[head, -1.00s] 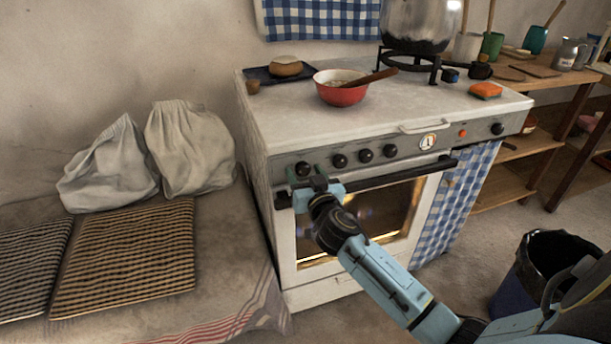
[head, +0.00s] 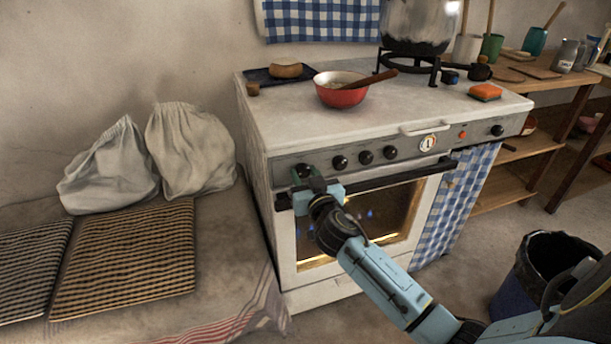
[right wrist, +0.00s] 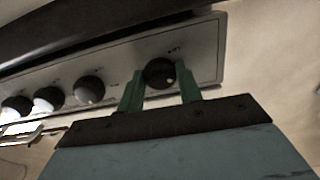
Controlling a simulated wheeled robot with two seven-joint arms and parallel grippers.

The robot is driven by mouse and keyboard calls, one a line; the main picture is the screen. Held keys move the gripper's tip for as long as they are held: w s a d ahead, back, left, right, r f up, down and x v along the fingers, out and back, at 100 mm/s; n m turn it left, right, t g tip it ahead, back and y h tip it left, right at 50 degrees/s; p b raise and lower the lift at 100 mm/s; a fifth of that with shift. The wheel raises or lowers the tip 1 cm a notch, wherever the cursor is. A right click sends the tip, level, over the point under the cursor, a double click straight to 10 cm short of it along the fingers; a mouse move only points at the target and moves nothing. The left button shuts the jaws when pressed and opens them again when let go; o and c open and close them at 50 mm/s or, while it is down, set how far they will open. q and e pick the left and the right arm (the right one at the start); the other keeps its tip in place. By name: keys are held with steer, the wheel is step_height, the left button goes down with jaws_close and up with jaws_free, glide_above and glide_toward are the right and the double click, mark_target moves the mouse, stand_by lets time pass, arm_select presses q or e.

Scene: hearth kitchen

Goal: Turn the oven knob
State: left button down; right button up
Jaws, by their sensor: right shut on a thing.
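The white oven (head: 262,215) has a grey control strip with a row of black knobs. My right gripper (head: 306,173) is at the leftmost knob (head: 303,169). In the right wrist view, which shows the strip upside down, this black knob (right wrist: 160,73) sits between the two green fingers of my right gripper (right wrist: 160,84). The gripper is shut on the knob. A small pale spot shows on the knob's face, but I cannot read its setting. My left gripper is not in view.
The black oven door handle (head: 375,180) runs just below the knobs, close to my right gripper. A red bowl (head: 341,96) with a wooden spoon stands on the stovetop. A bench with cushions (head: 125,258) is at the left.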

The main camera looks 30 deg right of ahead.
steer(key=n, duration=0.3)
steer(key=shift+p, duration=0.3)
steer(key=n+p, duration=0.1)
steer(key=n, duration=0.4)
steer(key=shift+n, duration=0.3)
steer(key=n, duration=0.3)
steer(key=shift+n+p, duration=0.35)
steer(key=shift+n, duration=0.05)
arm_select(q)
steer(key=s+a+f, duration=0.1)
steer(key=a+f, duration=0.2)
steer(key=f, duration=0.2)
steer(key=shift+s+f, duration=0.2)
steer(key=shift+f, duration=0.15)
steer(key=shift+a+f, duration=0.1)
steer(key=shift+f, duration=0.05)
arm_select(e)
steer(key=shift+n, duration=0.4)
steer(key=o, duration=1)
